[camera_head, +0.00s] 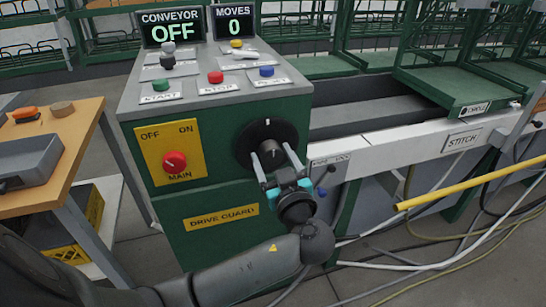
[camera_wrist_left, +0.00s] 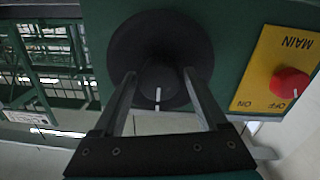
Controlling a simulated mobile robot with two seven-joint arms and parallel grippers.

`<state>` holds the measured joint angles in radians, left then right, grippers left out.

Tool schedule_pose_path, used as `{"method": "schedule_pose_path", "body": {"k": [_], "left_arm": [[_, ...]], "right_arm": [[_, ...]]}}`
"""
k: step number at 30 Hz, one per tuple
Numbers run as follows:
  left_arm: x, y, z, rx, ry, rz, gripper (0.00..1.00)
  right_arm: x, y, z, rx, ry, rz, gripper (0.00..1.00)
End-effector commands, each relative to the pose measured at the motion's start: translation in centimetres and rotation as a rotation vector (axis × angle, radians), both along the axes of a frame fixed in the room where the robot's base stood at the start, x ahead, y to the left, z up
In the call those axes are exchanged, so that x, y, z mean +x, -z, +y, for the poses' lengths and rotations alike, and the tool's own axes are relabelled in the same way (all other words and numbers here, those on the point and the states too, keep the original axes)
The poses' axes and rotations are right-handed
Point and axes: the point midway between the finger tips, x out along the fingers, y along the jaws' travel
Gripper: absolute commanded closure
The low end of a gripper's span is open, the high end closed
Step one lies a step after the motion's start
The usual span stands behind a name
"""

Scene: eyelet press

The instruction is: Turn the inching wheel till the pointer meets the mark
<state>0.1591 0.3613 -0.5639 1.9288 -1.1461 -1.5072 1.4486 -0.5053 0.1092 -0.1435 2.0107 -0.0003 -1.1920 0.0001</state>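The inching wheel is a dark round disc (camera_head: 246,137) with a raised hub (camera_head: 269,151) on the green cabinet's front. My left gripper (camera_head: 271,157) reaches it from below, its fingers spread on either side of the hub; contact is unclear. A white mark (camera_head: 267,122) shows at the disc's top. The left wrist view is upside down: the disc (camera_wrist_left: 195,45) lies behind the fingers (camera_wrist_left: 158,80), and a white line (camera_wrist_left: 158,96) on the hub runs close to a short white tick (camera_wrist_left: 157,108), nearly in line. My right gripper is not in view.
A yellow plate with a red MAIN knob (camera_head: 174,162) sits left of the wheel. Push buttons (camera_head: 215,77) and displays reading OFF and 0 (camera_head: 234,24) are on top. A yellow bar (camera_head: 470,183) extends at right.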

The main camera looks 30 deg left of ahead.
Motion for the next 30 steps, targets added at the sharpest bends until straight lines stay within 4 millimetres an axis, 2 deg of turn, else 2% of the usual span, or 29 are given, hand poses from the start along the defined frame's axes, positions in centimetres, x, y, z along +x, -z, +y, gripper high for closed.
{"method": "schedule_pose_path", "body": {"k": [2, 19, 30], "left_arm": [[-0.02, 0.02, -0.02, 0.0, 0.0, 0.0, 0.35], [-0.05, 0.05, -0.04, 0.0, 0.0, 0.001, 0.99], [-0.06, 0.07, -0.04, 0.0, -0.001, 0.002, 1.0]], "right_arm": [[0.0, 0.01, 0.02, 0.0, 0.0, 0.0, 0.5], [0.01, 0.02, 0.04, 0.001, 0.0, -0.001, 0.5], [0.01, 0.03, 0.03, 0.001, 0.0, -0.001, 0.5]]}}
